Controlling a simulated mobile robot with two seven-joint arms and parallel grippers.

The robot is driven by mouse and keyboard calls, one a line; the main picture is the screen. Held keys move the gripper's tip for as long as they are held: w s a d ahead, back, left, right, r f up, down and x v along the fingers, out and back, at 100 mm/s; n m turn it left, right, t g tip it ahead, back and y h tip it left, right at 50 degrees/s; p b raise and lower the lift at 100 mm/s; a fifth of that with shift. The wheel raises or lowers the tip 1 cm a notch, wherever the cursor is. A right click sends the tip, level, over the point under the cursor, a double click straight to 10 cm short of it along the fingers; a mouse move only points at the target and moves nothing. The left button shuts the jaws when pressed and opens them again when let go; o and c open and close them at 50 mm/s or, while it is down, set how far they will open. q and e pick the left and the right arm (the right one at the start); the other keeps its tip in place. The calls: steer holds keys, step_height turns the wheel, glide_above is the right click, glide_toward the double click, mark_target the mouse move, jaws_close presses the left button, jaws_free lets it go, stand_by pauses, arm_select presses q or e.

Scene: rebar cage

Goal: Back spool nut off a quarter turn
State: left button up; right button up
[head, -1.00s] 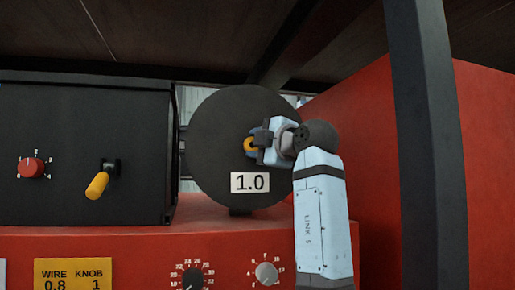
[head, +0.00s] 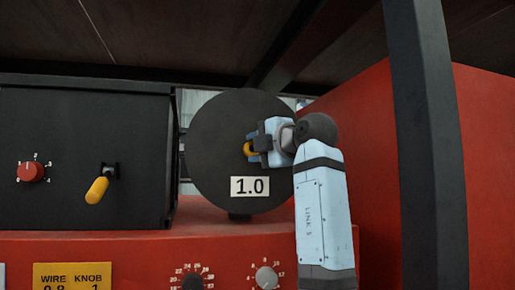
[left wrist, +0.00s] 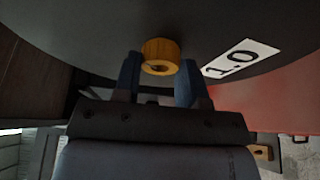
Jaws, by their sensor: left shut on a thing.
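The spool nut (head: 248,149) is a small yellow knob at the centre of the black wire spool (head: 215,130), which carries a white "1.0" label. My left gripper (head: 254,149) is at the nut from the right, its blue fingers on it and partly hiding it in the head view. In the left wrist view the nut (left wrist: 160,52) sits between the two fingertips (left wrist: 158,72), with its outer part showing past them. The left gripper is shut on the nut. My right gripper is in neither view.
A black box (head: 70,150) with a red dial (head: 31,172) and a yellow-handled lever (head: 97,190) stands left of the spool. A dark post (head: 430,150) rises at right. A red panel with two knobs is below, and a dark roof is overhead.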

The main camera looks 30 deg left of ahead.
arm_select(q)
steer(key=o, duration=0.9)
steer(key=shift+o, duration=0.2)
steer(key=b+v, duration=0.2)
steer(key=v, duration=1.2)
